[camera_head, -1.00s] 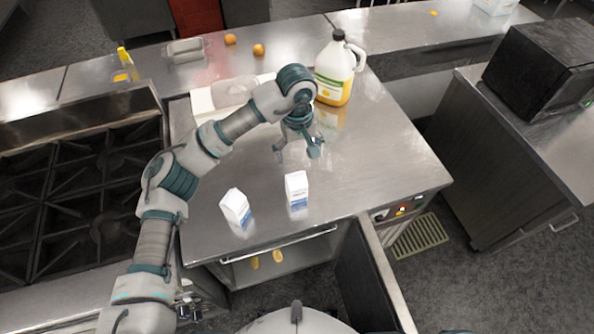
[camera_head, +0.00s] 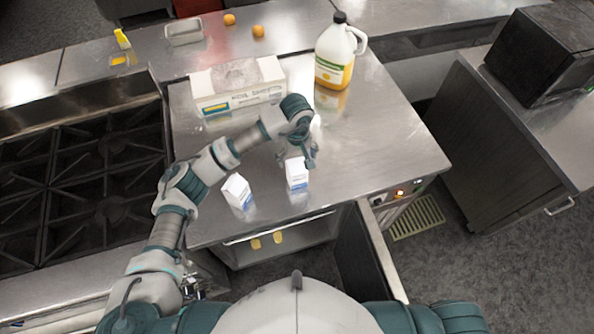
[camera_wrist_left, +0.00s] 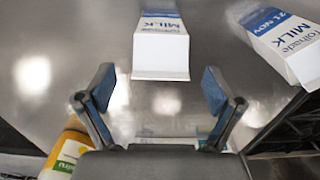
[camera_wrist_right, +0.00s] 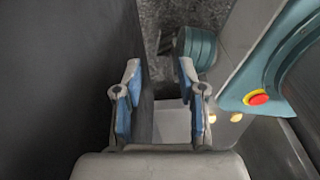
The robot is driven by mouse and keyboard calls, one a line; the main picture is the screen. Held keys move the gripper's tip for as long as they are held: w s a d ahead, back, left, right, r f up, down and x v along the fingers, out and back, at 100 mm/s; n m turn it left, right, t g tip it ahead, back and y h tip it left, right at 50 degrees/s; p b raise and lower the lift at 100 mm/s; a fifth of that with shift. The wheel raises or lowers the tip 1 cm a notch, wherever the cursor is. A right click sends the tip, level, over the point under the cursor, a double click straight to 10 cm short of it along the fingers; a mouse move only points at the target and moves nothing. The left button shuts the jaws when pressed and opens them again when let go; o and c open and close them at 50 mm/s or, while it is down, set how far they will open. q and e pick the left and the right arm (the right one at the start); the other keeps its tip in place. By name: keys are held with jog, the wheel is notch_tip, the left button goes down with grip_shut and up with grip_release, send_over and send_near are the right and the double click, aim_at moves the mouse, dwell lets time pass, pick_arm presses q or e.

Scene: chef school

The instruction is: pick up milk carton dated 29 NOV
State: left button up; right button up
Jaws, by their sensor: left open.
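Two white and blue milk cartons stand on the steel counter. The right carton (camera_head: 297,172) is directly before my left gripper (camera_head: 297,160). In the left wrist view this carton (camera_wrist_left: 161,45) is centred ahead of the open fingers (camera_wrist_left: 157,86), reads MILK, and its date is cut off by the frame. The left carton (camera_head: 236,190) stands apart from it; in the left wrist view this carton (camera_wrist_left: 285,38) shows 21 NOV at the right. My left gripper is open and holds nothing. My right gripper (camera_wrist_right: 159,70) is open and empty, low beside a dark panel.
A large jug (camera_head: 336,55) stands at the counter's back right. A long box (camera_head: 238,88) lies behind my left forearm. A stove (camera_head: 80,180) is at the left, and an open cabinet door (camera_head: 360,255) is below the counter. The counter's right side is clear.

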aim_at(297, 171)
pick_arm(q)
notch_tip(297, 171, down, 4)
jog(key=shift+w+f+p, duration=0.1)
jog(key=shift+f+p, duration=0.05)
jog(key=shift+p, duration=0.4)
grip_shut()
